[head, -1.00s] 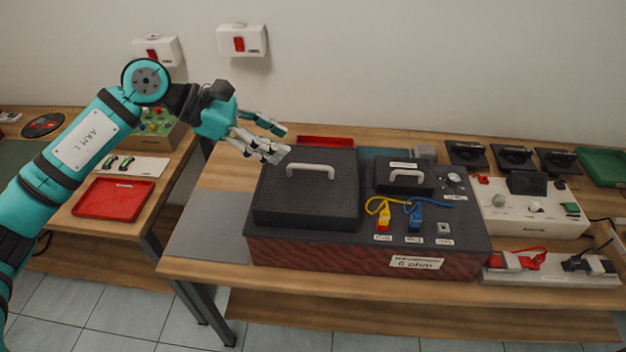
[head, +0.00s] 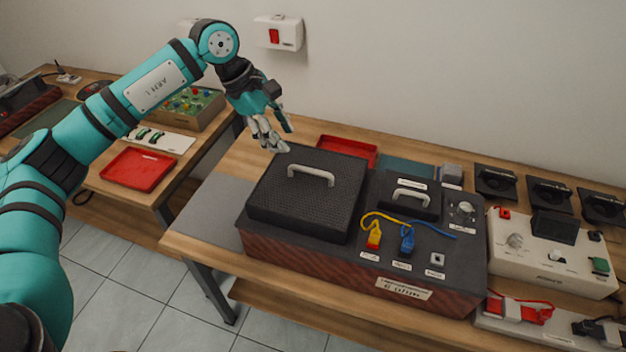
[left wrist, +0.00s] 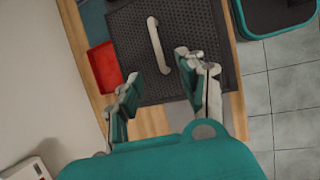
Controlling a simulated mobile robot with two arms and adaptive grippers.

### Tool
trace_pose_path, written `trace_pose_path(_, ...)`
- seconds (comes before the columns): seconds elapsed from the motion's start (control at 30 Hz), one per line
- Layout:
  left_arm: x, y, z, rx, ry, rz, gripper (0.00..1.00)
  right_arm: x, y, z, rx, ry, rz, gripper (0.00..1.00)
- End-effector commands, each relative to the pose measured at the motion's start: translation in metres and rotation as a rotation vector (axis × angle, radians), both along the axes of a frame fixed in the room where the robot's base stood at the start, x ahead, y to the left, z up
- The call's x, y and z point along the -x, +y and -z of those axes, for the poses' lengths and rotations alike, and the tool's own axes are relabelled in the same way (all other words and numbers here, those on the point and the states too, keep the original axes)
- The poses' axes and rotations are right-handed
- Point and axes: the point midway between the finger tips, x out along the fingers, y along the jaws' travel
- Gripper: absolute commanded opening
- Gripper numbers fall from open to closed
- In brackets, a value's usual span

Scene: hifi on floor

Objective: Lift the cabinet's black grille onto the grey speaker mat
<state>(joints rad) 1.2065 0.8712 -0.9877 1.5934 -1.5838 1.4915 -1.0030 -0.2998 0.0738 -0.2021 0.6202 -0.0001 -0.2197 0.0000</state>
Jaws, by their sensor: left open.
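The black grille (head: 305,210) with a white bar handle (head: 311,174) sits on the left part of the cabinet's top (head: 330,268). The grey speaker mat (head: 208,222) lies flat and bare on the table to the left of the cabinet. My left gripper (head: 283,141) is open and empty, above and behind the grille's far left corner. In the left wrist view the grille (left wrist: 155,75) and its handle (left wrist: 158,45) lie beyond the open fingers (left wrist: 153,80), with the handle apart from them. My right gripper is not in view.
A smaller black cover with a handle (head: 410,195) and yellow and blue plugs sit on the cabinet's right part. A red tray (head: 347,149) lies behind the cabinet. A white device (head: 550,252) stands to the right. A gap separates the left table with its red tray (head: 138,169).

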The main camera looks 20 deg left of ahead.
Motion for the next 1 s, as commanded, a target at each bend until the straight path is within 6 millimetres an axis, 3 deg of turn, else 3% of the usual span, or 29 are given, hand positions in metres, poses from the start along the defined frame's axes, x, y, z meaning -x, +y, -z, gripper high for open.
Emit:
trace_pose_path(0.13, -0.005, -0.014, 0.027, 0.0, 0.006, 0.002, 0.4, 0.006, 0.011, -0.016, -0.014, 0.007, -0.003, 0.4)
trace_pose_path(0.3, -0.01, -0.024, 0.052, 0.002, 0.002, 0.0, 0.4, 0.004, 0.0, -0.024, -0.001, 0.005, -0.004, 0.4)
trace_pose_path(0.57, -0.014, -0.03, 0.068, 0.001, 0.002, 0.0, 0.4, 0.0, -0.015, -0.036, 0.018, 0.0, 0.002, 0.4)
trace_pose_path(0.7, -0.019, -0.036, 0.088, 0.001, 0.004, 0.001, 0.4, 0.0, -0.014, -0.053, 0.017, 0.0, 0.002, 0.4)
trace_pose_path(0.83, -0.022, -0.042, 0.104, 0.002, 0.002, 0.0, 0.4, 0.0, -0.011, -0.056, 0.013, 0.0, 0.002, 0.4)
trace_pose_path(1.0, -0.023, -0.044, 0.111, 0.001, 0.0, 0.001, 0.4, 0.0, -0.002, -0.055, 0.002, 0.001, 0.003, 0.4)
